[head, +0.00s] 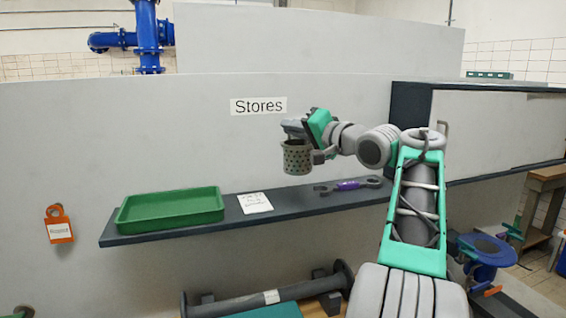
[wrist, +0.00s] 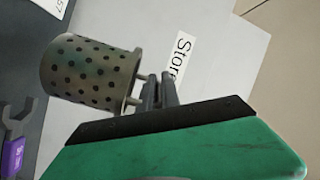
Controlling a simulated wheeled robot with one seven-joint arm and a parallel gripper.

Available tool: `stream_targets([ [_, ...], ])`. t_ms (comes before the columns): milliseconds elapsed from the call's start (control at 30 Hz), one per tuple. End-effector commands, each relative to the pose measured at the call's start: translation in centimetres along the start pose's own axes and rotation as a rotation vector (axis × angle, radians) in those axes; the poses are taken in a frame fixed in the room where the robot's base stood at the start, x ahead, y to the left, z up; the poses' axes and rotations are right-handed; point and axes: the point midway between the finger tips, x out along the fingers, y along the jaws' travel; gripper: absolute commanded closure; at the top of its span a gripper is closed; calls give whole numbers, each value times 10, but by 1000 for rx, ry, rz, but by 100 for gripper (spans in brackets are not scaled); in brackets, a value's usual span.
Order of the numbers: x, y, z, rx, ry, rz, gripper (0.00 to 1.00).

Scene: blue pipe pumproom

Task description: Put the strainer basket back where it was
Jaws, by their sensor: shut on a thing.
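My gripper (head: 320,155) is shut on that handle and holds the basket upright in the air above the wall shelf (head: 290,212). In the wrist view the basket (wrist: 88,72) hangs to the left of the jaws (wrist: 158,92), with its handle between the fingertips. The basket touches neither the shelf nor the wall in the head view.
On the shelf are a green tray (head: 128,217), a white note (head: 254,203) and a purple-handled wrench (head: 350,185). A "Stores" sign (head: 258,106) is on the wall behind. A grey flanged pipe (head: 265,298) lies below. An orange tag (head: 59,228) hangs at left.

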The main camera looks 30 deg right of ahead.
Motion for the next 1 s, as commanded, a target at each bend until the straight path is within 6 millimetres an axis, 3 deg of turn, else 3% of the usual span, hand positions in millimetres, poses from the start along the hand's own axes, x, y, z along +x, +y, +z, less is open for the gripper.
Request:
stream_targets([
  [100, 27, 22, 4, 4, -3, 0, 100],
  [433, 62, 67, 18, 3, -4, -1, 100],
  [600, 60, 89, 33, 0, -1, -1, 100],
  [900, 60, 94, 36, -3, -1, -2, 100],
  [933, 60, 94, 36, -2, -1, -1, 92],
  [1000, 60, 93, 36, -2, -1, -1, 87],
])
